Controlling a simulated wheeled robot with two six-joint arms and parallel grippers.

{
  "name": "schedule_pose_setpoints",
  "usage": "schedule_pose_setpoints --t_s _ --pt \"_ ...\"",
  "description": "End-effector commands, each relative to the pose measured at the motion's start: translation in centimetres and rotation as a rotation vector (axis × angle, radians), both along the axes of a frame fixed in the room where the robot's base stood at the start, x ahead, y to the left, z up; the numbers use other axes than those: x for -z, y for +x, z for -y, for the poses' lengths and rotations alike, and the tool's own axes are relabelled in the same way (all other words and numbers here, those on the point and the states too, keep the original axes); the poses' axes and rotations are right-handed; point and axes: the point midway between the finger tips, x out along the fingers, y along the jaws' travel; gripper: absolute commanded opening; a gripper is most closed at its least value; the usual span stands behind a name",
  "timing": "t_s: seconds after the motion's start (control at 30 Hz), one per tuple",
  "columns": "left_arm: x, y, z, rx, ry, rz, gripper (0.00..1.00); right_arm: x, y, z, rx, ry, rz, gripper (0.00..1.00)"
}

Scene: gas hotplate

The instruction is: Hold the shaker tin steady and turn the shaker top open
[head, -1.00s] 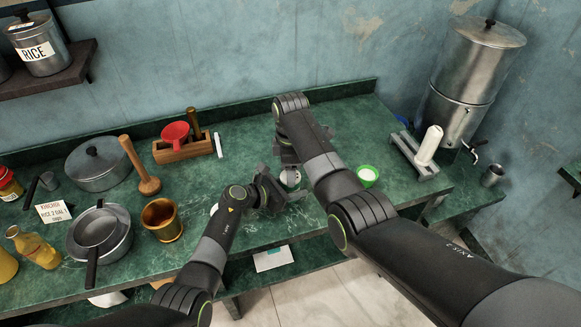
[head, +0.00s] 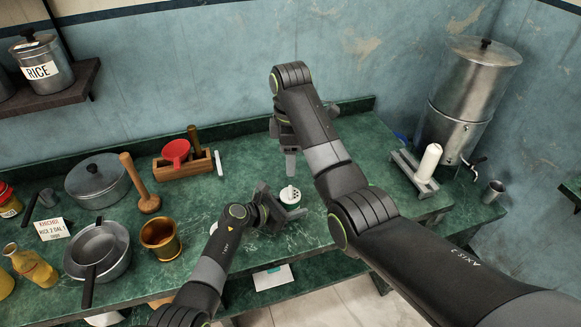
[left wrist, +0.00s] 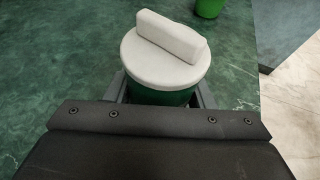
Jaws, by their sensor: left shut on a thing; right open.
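The shaker tin (left wrist: 160,97) is green and stands upright in the left wrist view. Its white round shaker top (left wrist: 150,65) carries a raised bar across it. In the head view the shaker top (head: 290,194) shows small and pale, with dark marks. My left gripper (head: 284,209) is shut on the tin from the side, below the top; its fingers flank the tin in the left wrist view (left wrist: 162,94). My right gripper (head: 284,147) is open and empty, apart from the top and above it in the picture. Whether the top has turned I cannot tell.
A green item (left wrist: 209,8) stands beyond the tin; my right arm hides that area in the head view. A brass cup (head: 161,238), pans (head: 98,250) and a wooden holder (head: 183,167) are on the left. A white cylinder on a grey stand (head: 428,165) is at right.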

Motion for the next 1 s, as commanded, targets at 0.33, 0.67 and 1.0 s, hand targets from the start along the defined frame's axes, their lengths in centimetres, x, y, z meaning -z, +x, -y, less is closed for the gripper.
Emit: schedule_pose_setpoints --t_s 0.33,0.67,1.0 --pt "0.06 -0.04 0.0 0.001 0.0 -0.002 0.23 -0.73 0.0 0.0 0.0 0.0 0.0 0.62" --pt "0.04 -0.03 0.0 0.0 0.001 -0.001 0.74 -0.69 0.0 -0.01 0.0 0.0 0.0 0.62" --pt "-0.04 -0.11 -0.17 0.0 0.0 0.0 0.74 -0.68 0.0 -0.02 0.0 0.0 0.0 0.62"
